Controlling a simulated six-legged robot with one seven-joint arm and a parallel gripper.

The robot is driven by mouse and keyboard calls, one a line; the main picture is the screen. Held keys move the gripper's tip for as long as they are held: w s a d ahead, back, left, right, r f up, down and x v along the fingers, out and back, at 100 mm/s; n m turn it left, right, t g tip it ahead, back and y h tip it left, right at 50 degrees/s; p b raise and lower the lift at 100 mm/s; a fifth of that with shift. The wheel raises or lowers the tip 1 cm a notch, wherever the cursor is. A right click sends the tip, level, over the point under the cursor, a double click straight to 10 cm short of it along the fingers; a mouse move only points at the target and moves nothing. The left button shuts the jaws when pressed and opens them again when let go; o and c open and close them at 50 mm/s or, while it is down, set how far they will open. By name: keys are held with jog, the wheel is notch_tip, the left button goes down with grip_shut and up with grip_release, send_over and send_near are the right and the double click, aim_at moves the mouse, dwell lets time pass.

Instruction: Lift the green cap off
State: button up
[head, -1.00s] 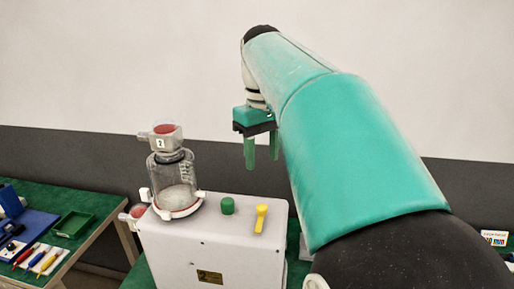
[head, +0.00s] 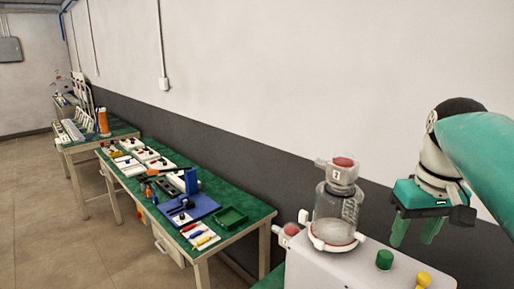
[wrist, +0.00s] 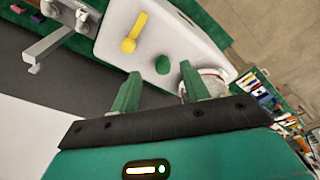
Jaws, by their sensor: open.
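The green cap (head: 384,259) is a small round knob upright on top of the white pump box (head: 325,272). It also shows in the wrist view (wrist: 162,64), beyond the fingertips and between them in the picture. My gripper (head: 413,240) is open and empty, its two green fingers pointing down. It hangs above and to the right of the cap in the head view, apart from it. The fingers (wrist: 159,78) also show in the wrist view, with nothing between them.
A yellow knob (head: 423,280) sits beside the green cap. A clear canister (head: 335,215) with a grey, red-topped lid (head: 343,168) stands left of it on the box. A green-topped table (head: 232,232) with tools and trays is further left. The air above the cap looks clear.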

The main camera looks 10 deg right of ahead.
jog(key=s+a+f+t, duration=0.2)
jog(key=a+f, duration=0.6)
jog(key=a, duration=0.3)
jog(key=shift+s+a+n+t, duration=0.25)
jog(key=shift+n+t, duration=0.05)
jog(key=shift+o, duration=0.4)
jog(key=s+a+f+t, duration=0.1)
jog(key=s+a+f, duration=0.1)
jog(key=a+f, duration=0.3)
jog(key=shift+s+f+t, duration=0.25)
jog(key=shift+t, duration=0.05)
jog(key=shift+o, duration=0.5)
jog(key=shift+s+a+f, duration=0.1)
jog(key=shift+a+f, duration=0.1)
jog(key=shift+f, duration=0.15)
